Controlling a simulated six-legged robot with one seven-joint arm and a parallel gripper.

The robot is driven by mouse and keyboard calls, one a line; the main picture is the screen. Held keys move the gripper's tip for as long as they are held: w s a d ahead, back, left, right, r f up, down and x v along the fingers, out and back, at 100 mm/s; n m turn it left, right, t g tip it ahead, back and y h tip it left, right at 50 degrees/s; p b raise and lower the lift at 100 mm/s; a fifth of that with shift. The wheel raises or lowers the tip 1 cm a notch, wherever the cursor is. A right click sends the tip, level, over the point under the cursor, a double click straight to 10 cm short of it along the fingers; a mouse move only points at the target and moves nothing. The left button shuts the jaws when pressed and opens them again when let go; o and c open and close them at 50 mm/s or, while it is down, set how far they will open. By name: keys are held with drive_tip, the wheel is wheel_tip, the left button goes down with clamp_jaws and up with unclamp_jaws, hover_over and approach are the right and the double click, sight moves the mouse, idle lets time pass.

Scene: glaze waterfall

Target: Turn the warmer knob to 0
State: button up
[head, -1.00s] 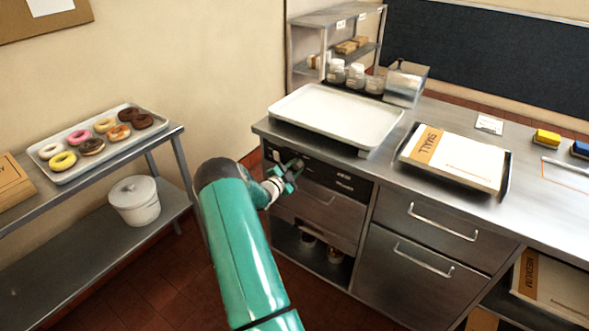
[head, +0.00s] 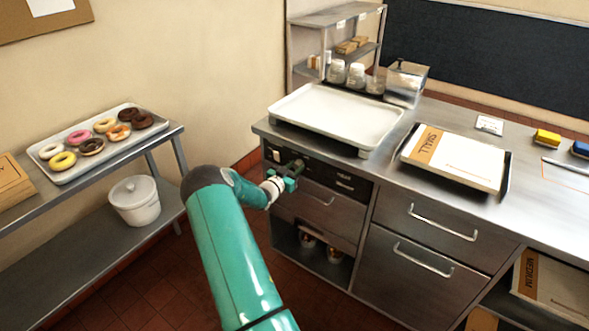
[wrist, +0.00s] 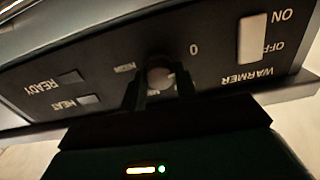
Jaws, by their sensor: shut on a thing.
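The warmer knob (wrist: 160,76) is a small round grey knob on a black control panel (wrist: 110,85) in the wrist view, where the picture is upside down. A "0" and "HIGH" are printed by it; its pointer mark is too blurred to read. My gripper (wrist: 158,90) is shut on the knob, one dark finger on each side. In the head view my gripper (head: 292,172) is at the dark panel at the upper left of the steel counter front, and it hides the knob there.
A white rocker switch (wrist: 252,38) marked ON, OFF and WARMER sits beside the knob. READY and HEAT labels are on the other side. A drawer (head: 315,205) lies below the panel. A white tray (head: 290,107) is on the counter above. A donut rack stands at left.

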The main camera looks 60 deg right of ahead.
drive_tip(key=shift+n, duration=0.3)
drive_tip(key=o, duration=1)
drive_tip(key=shift+c, duration=0.2)
drive_tip(key=w+a, duration=0.2)
drive_tip(key=a, duration=1.1)
drive_tip(key=shift+a, duration=0.3)
drive_tip(key=shift+w, duration=0.15)
